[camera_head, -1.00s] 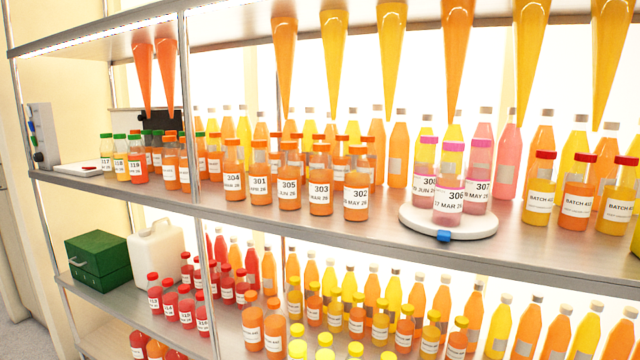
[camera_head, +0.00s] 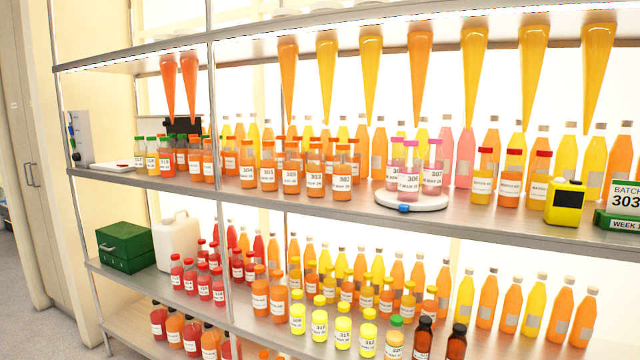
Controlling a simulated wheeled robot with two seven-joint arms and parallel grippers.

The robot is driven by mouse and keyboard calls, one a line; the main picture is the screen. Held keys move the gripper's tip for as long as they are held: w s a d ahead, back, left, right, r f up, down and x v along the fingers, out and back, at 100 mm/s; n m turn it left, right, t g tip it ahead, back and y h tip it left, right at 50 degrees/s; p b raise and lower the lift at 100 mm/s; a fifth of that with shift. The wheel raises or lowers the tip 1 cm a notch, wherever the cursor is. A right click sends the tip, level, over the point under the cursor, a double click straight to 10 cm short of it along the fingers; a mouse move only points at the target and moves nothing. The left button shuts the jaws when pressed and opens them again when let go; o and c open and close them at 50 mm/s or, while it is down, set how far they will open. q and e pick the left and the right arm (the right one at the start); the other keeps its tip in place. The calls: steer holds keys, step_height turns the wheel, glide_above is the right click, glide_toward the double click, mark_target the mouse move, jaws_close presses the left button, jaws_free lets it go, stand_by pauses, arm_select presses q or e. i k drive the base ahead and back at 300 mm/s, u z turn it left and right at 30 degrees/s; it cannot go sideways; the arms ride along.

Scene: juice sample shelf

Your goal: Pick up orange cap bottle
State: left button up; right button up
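Orange-capped bottles of orange juice stand in a group on the middle shelf (camera_head: 330,205). In the front row are bottle 304 (camera_head: 247,172), bottle 301 (camera_head: 268,178), bottle 305 (camera_head: 291,178), bottle 303 (camera_head: 315,180) and bottle 302 (camera_head: 342,182). More orange-capped bottles stand close behind and to their left. On the shelf below, orange-capped bottles (camera_head: 260,300) stand beside yellow-capped ones. All are upright. Neither of my grippers is in view.
A round white turntable (camera_head: 440,202) with pink-capped bottles stands right of the group. A yellow device (camera_head: 565,205) and a green batch sign (camera_head: 618,222) are further right. A metal post (camera_head: 218,220) rises at the left. Orange and yellow cones hang above.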

mark_target(315, 160)
steer(key=z, duration=1)
steer(key=k, duration=0.15)
steer(key=u, duration=1.9)
steer(key=i, duration=1.05)
steer(key=z, duration=0.15)
